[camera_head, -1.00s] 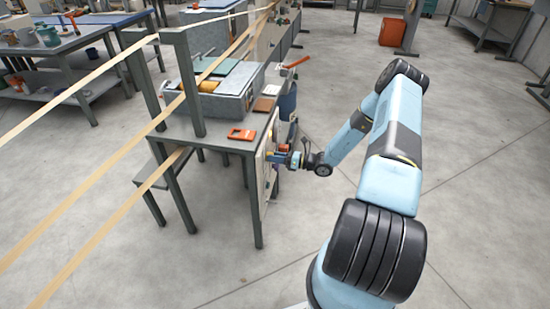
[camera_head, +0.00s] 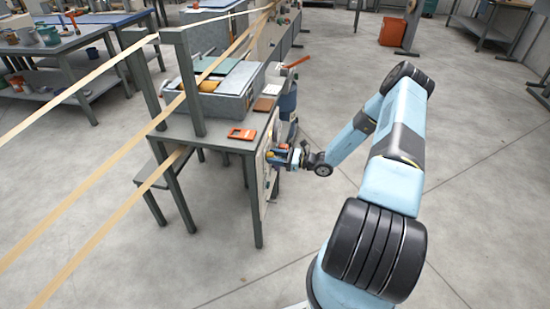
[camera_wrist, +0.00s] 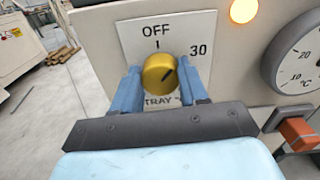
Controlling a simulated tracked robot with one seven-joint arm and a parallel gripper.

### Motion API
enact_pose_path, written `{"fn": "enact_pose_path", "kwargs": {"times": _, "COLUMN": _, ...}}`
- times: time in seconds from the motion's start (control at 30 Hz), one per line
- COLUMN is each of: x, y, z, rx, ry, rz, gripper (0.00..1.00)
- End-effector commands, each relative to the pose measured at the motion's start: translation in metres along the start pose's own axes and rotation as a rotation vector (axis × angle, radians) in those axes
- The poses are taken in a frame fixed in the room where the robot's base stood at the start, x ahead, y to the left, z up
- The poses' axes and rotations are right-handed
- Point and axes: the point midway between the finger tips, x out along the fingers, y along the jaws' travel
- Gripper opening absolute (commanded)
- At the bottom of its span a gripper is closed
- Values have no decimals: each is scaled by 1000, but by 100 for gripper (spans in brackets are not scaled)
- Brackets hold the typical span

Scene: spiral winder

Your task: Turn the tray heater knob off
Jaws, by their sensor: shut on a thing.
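The tray heater knob (camera_wrist: 159,72) is a round yellow dial on a white plate (camera_wrist: 190,28) marked OFF, 30 and TRAY. Its dark pointer line slants up and right, off the OFF tick and towards the 30 side. My gripper (camera_wrist: 160,85) is shut on the knob, with one blue finger on its left and one on its right. The lower part of the lettering is partly hidden. In the head view my gripper (camera_head: 279,156) is at the panel (camera_head: 262,183) on the bench's right side; the knob is too small to make out there.
A lit orange lamp (camera_wrist: 243,10) is above right of the plate. A round temperature gauge (camera_wrist: 300,55) and a red-orange switch (camera_wrist: 298,133) are to the right. An orange device (camera_head: 241,134) lies on the bench top. Tan strips cross at the left. Floor to the right is clear.

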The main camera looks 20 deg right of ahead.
Motion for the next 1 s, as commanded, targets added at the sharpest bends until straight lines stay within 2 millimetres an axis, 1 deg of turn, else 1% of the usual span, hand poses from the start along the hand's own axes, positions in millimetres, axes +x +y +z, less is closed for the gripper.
{"fn": "enact_pose_path", "kwargs": {"times": 0.3, "x": 0, "y": 1, "z": -1, "rx": -297, "ry": 1, "rz": -2, "gripper": 13}}
{"fn": "enact_pose_path", "kwargs": {"times": 0.6, "x": -1, "y": 2, "z": -2, "rx": -539, "ry": 2, "rz": -2, "gripper": 13}}
{"fn": "enact_pose_path", "kwargs": {"times": 0.8, "x": 0, "y": 3, "z": -2, "rx": -649, "ry": 1, "rz": -1, "gripper": 13}}
{"fn": "enact_pose_path", "kwargs": {"times": 1.0, "x": 0, "y": 3, "z": -2, "rx": -710, "ry": 1, "rz": 0, "gripper": 13}}
